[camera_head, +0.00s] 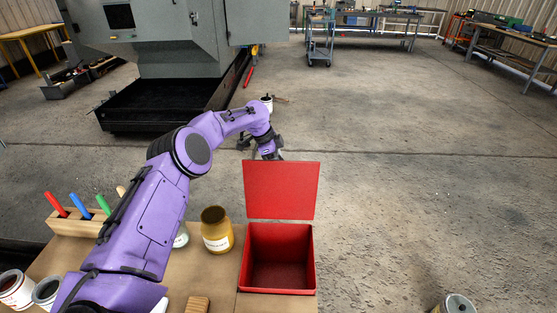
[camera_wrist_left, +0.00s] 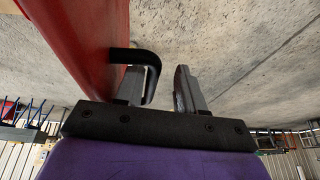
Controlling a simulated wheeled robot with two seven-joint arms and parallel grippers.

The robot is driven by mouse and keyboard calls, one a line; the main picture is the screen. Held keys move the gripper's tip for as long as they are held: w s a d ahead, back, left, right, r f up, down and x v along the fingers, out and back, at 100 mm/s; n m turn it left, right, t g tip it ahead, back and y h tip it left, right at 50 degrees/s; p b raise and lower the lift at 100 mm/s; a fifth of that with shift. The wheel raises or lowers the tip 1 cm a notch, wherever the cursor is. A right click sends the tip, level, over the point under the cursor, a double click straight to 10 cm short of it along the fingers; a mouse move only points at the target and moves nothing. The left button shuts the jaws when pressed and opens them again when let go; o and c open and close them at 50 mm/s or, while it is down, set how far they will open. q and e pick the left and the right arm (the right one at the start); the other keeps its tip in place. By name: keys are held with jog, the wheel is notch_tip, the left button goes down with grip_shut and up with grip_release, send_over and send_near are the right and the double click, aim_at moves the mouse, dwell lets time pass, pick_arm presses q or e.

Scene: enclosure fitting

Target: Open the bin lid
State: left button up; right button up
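The red bin (camera_head: 243,262) stands at the right end of the table, and its inside looks empty. Its red lid (camera_head: 281,190) is swung up, standing roughly upright at the bin's far edge. In the left wrist view the lid (camera_wrist_left: 85,40) fills the upper left, with a black bent handle (camera_wrist_left: 154,65) on it. My left gripper (camera_wrist_left: 160,88) has its fingers apart, one finger inside the handle's bend and the other clear to its right. In the head view my left gripper (camera_head: 266,152) is behind the lid's top edge, partly hidden, and the handle is hidden. My right gripper is not in view.
A yellow-brown jar (camera_head: 216,232) stands left of the bin, with a paler jar (camera_head: 181,237) partly behind my arm. A wooden rack (camera_head: 70,225) with coloured handles and two open cans are further left.

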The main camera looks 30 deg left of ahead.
pick_arm(q)
jog(key=b+v, duration=0.2)
jog(key=v, duration=0.9)
